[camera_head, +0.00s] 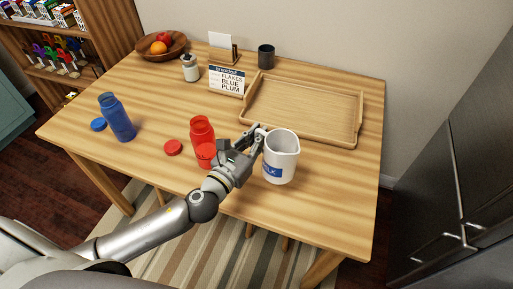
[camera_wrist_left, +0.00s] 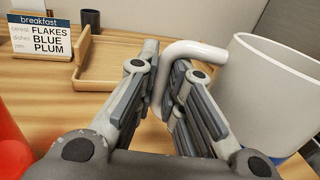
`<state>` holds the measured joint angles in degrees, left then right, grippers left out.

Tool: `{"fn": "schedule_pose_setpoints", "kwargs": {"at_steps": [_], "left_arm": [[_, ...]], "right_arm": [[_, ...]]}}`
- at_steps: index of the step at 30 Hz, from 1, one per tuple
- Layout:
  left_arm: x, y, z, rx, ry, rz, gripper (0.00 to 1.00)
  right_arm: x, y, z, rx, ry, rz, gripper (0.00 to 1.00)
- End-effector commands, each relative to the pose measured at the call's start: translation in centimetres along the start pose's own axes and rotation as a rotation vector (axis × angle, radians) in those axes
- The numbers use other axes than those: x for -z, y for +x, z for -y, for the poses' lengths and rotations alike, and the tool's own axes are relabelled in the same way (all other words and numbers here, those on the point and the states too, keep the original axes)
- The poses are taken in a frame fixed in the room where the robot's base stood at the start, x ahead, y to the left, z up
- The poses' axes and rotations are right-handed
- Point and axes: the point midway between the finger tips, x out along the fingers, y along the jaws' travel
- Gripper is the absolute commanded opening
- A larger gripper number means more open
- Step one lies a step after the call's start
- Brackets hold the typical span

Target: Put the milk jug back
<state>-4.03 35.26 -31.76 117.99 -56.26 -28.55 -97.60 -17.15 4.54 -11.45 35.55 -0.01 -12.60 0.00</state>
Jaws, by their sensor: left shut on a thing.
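The milk jug (camera_head: 283,152) is white with a blue label and stands upright at the right part of the wooden table, in front of the tray. My left gripper (camera_head: 258,135) is shut on the jug's handle, coming from the left. In the left wrist view the white handle (camera_wrist_left: 194,50) passes between the fingers (camera_wrist_left: 165,90), and the jug's body (camera_wrist_left: 268,95) is to the right. Whether the jug's base touches the table cannot be told. My right gripper is not in view.
An empty wooden tray (camera_head: 305,133) lies behind the jug. A red bottle (camera_head: 202,138) stands close left of my gripper, with a red lid (camera_head: 173,147) beside it. A blue bottle (camera_head: 116,117), breakfast sign (camera_head: 227,80), dark cup (camera_head: 266,57) and fruit bowl (camera_head: 175,54) are farther off.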

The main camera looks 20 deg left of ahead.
Motion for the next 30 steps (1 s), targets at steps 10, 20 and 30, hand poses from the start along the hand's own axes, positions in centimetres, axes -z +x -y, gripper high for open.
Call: {"fn": "schedule_pose_setpoints", "kwargs": {"at_steps": [10, 20, 30], "left_arm": [[4.0, 2.5, -1.7, 0.002, -0.003, 0.0, 0.0], [7.9, 3.1, -2.2, 0.001, -0.004, -0.002, 0.0], [7.9, 3.1, -2.2, 0.002, -0.002, -0.001, 0.0]], "right_arm": [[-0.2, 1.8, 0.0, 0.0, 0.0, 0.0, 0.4], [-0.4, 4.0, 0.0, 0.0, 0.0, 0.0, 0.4], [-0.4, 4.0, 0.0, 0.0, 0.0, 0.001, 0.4]]}}
